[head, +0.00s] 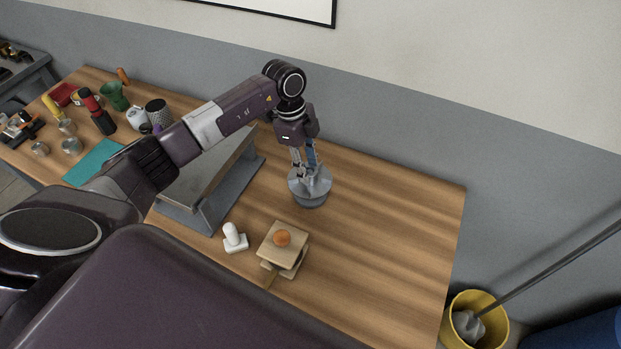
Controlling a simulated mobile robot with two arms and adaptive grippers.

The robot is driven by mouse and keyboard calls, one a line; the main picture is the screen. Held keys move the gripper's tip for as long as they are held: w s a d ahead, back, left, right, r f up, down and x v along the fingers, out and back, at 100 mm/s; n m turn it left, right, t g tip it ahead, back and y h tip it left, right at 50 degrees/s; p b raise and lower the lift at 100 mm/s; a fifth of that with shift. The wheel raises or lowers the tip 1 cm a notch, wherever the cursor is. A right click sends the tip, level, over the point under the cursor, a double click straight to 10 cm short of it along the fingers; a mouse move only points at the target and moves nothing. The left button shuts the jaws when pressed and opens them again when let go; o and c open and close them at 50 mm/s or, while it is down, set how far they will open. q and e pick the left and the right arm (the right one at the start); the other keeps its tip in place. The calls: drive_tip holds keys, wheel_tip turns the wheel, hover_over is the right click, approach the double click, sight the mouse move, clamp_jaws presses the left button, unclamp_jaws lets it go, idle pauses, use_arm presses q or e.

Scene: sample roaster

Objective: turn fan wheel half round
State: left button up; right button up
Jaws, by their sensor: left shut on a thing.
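The grey fan wheel (311,191) is a round, finned disc on a grey base. It stands on the wooden table (390,220), to the right of the grey metal stand. My left gripper (305,169) reaches down from above with its fingers at the top of the wheel. It is shut on the wheel's upper part; the fingers hide some of the grip point. My right gripper is not in view.
A grey metal stand (240,190) is close on the left, partly behind my arm. Table is clear to the right. A yellow bucket (487,315) stands beyond its edge.

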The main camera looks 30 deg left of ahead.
use_arm(q)
drive_tip(key=n+t, duration=0.1)
drive_tip(key=n, duration=0.5)
drive_tip(key=shift+s, duration=0.2)
drive_tip(key=n, duration=0.3)
drive_tip(key=shift+d+y, duration=0.15)
drive_tip(key=shift+y, duration=0.25)
drive_tip(key=shift+d+n+t, duration=0.2)
drive_tip(key=shift+n+t, duration=0.2)
drive_tip(key=shift+n, duration=0.4)
drive_tip(key=shift+a, duration=0.1)
drive_tip(key=shift+a, duration=0.1)
drive_tip(key=o, duration=1)
drive_tip(key=shift+r, duration=0.1)
